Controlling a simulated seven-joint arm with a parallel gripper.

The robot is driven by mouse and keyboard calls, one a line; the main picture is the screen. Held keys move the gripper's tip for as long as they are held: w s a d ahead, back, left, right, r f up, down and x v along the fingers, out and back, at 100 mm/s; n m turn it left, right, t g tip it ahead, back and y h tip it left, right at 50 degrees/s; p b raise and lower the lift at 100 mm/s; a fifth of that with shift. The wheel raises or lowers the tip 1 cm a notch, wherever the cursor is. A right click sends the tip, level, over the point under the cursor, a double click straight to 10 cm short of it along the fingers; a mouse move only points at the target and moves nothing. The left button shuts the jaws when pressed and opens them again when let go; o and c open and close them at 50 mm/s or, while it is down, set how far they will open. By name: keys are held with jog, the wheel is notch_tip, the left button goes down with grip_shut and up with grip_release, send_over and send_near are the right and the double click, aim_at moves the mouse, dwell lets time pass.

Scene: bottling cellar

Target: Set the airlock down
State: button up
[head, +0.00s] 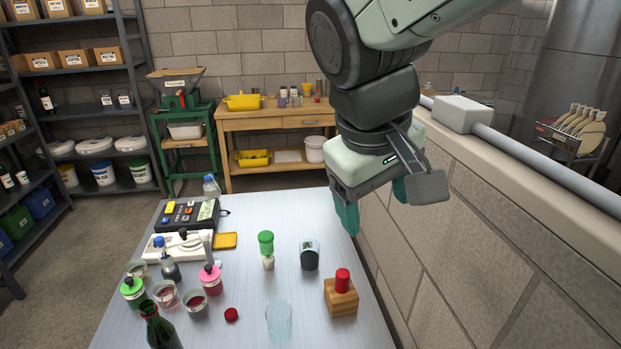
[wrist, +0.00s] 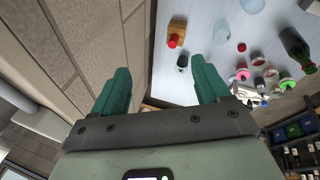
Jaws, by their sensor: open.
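My gripper (head: 374,204) is open, with nothing between its two teal fingers. It hangs over the table's far right edge, close to the block wall; the fingers also show in the wrist view (wrist: 160,86). No label marks the airlock. A small upright piece with a green top and pale stem (head: 267,250), standing mid-table, looks most like it, but I cannot be sure. It is well left of my gripper and apart from it. A wooden block (head: 341,297) with a red-topped piece (head: 342,280) stands near the right edge; it also shows in the wrist view (wrist: 178,28).
A dark-and-clear container (head: 309,255) stands between the green piece and the block. A clear glass (head: 279,321), a red cap (head: 231,314), a green bottle (head: 160,328) and several small bottles and cups fill the front left. The table's far right part is clear. The wall (head: 480,235) borders the right.

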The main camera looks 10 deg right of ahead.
jog(key=s+a+r+m+t+y, duration=0.2)
jog(key=s+a+m, duration=0.1)
jog(key=s, duration=0.4)
jog(key=shift+t+y, duration=0.3)
jog(key=shift+s, duration=0.1)
dwell(0.6)
